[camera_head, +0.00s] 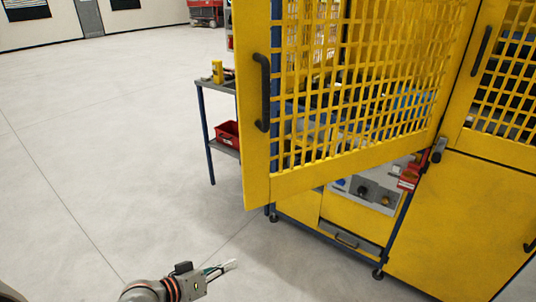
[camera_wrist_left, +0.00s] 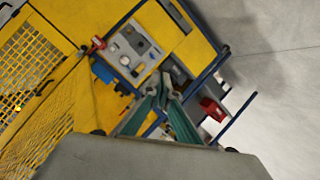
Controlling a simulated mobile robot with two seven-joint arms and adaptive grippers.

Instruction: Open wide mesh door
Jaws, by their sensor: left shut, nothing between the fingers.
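The yellow mesh door (camera_head: 258,185) stands swung out from the yellow machine, hinged on its right side. Its black handle (camera_head: 262,92) is on the left edge of the door. In the left wrist view, yellow mesh (camera_wrist_left: 30,60) shows at the left, tilted. My left gripper (camera_head: 228,266) is low in the head view, below and left of the door, apart from it and its handle. It is shut and empty; its fingers (camera_wrist_left: 163,92) also show in the left wrist view. My right gripper is not in view.
Behind the door is a control panel (camera_head: 365,190) with knobs. A side table (camera_head: 203,85) with a red bin (camera_head: 228,133) on its lower shelf stands left of the machine. A second mesh door (camera_head: 488,145) is at the right. The floor at the left is clear.

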